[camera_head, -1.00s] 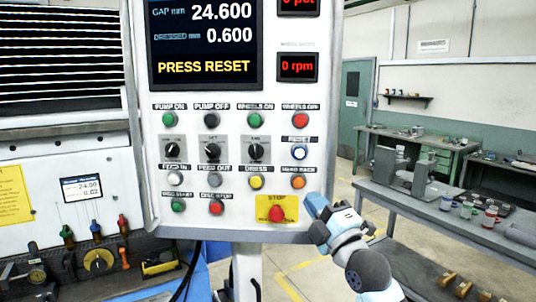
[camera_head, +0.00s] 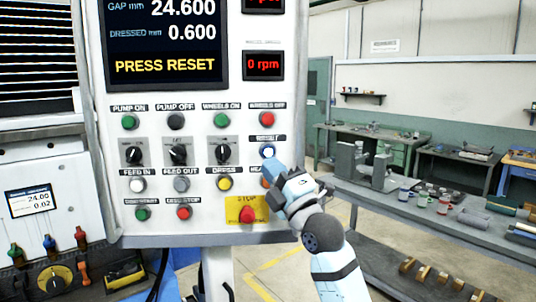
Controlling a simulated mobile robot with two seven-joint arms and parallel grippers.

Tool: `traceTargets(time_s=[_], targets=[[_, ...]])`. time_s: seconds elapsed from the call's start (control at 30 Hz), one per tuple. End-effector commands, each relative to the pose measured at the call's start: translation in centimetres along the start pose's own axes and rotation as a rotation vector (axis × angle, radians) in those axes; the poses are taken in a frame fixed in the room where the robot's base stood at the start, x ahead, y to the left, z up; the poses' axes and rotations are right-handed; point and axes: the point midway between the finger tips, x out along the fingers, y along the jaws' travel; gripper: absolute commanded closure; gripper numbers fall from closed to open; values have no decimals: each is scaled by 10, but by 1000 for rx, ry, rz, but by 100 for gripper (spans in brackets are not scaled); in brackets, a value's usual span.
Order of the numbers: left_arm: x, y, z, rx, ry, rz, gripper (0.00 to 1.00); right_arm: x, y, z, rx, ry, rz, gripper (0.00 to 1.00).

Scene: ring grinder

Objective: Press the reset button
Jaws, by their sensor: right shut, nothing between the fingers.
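The control panel (camera_head: 150,210) stands at the left with rows of coloured buttons and knobs. My right gripper (camera_head: 272,174) is shut and empty. Its tip is just below the reset button in the picture, over the orange button (camera_head: 265,183), which it partly hides. I cannot tell whether the tip touches the panel. The screen (camera_head: 165,45) reads "PRESS RESET". My left gripper is not in view.
A red stop button (camera_head: 247,214) on a yellow plate sits just left of my right arm, below the gripper. The red wheels-off button (camera_head: 267,119) is above the reset button. Workbenches (camera_head: 440,207) with mugs stand at the right, apart from the panel.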

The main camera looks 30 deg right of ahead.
Motion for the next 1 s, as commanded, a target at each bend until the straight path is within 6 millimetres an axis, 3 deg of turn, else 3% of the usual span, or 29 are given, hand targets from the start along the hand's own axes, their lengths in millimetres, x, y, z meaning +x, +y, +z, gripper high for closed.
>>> traceTargets(time_s=[0.43,1.0], targets=[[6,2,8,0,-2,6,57,40,-30,30,-2,0,1,100],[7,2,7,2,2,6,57,48,-34,35,0,0,1,100]])
